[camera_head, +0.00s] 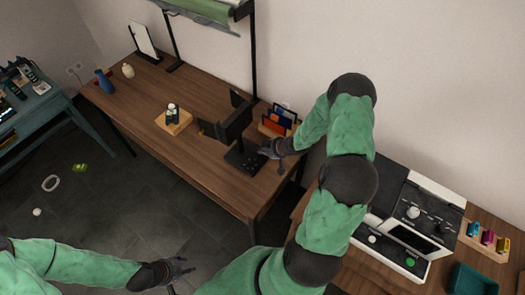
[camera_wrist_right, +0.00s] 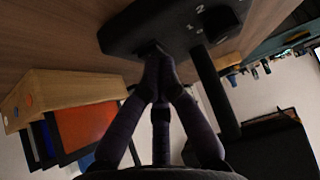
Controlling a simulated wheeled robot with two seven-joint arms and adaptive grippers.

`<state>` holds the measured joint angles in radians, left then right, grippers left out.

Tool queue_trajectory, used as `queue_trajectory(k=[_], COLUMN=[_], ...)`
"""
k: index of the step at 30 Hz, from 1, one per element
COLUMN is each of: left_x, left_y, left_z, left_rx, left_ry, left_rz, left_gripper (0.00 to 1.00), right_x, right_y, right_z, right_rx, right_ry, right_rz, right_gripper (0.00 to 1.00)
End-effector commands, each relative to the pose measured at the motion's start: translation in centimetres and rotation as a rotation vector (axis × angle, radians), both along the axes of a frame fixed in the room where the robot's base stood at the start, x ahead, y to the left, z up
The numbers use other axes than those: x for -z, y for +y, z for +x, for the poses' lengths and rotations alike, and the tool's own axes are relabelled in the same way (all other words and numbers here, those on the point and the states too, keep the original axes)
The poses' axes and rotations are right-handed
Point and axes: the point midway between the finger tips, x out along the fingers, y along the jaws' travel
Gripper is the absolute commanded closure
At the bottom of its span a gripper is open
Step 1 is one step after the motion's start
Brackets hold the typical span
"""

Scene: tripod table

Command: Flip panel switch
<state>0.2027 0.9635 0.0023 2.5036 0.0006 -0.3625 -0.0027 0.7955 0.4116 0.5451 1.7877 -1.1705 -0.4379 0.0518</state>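The black switch panel (camera_head: 246,159) sits at the near right end of the brown table. In the right wrist view the panel (camera_wrist_right: 185,22) shows the white numbers 1 and 2 and small knobs. My right gripper (camera_head: 270,150) is at the panel's right side. In the wrist view its fingers (camera_wrist_right: 158,58) come together at the panel's edge; the fingertips hide what lies under them, so I cannot tell whether a switch is touched. My left gripper (camera_head: 184,272) is open and empty, low over the floor in front of the table.
A black upright stand (camera_head: 234,122) rises beside the panel. A wooden holder with colored cards (camera_head: 278,122) stands close behind my right gripper. A bottle on a wooden block (camera_head: 173,116) stands further left. A second table with a white-and-black device (camera_head: 391,247) is at right.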

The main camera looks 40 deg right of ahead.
Motion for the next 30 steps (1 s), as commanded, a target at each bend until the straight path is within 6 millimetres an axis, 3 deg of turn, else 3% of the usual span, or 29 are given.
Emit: queue_trajectory(k=[25,30], left_x=[-0.6,-1.3], left_y=[0.0,0.0], left_z=[0.0,0.0], left_rx=[0.000,0.000], left_ry=[0.000,0.000], left_rz=[0.000,0.000], left_gripper=[0.60,0.60], right_x=[-0.6,-1.6], right_y=[0.4,0.8], right_z=[1.5,1.9], right_rx=[0.001,-0.001], right_ry=[0.001,0.000], right_rz=[0.000,0.000], right_gripper=[1.00,1.00])
